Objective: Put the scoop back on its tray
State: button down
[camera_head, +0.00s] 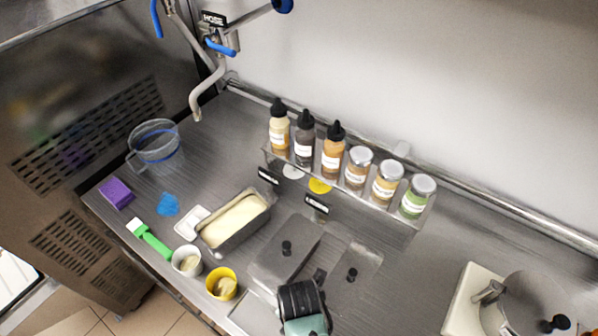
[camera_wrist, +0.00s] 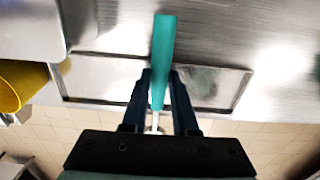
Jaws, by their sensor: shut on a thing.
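My gripper (camera_wrist: 160,88) is shut on the scoop's teal handle (camera_wrist: 164,45) in the wrist view. The handle points up the picture between the dark fingers. A small pale metal part of the scoop shows below the fingers; the rest is hidden. A shallow metal tray (camera_wrist: 238,88) with a dark rim lies beneath the scoop, by the counter's front edge. In the head view my gripper (camera_head: 302,297) is seen from above at the bottom middle, and it hides most of that tray (camera_head: 250,314). I cannot tell whether the scoop touches the tray.
A yellow cup (camera_head: 222,284) and a white cup (camera_head: 187,261) stand left of my gripper. Lidded steel pans (camera_head: 283,262) lie just behind it. A rack of bottles and jars (camera_head: 335,185) stands at the wall. A steel pot (camera_head: 530,305) is at right.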

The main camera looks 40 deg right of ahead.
jog(key=c, duration=0.7)
grip_release()
notch_tip(320, 180, up, 13)
jog(key=shift+f, duration=0.2)
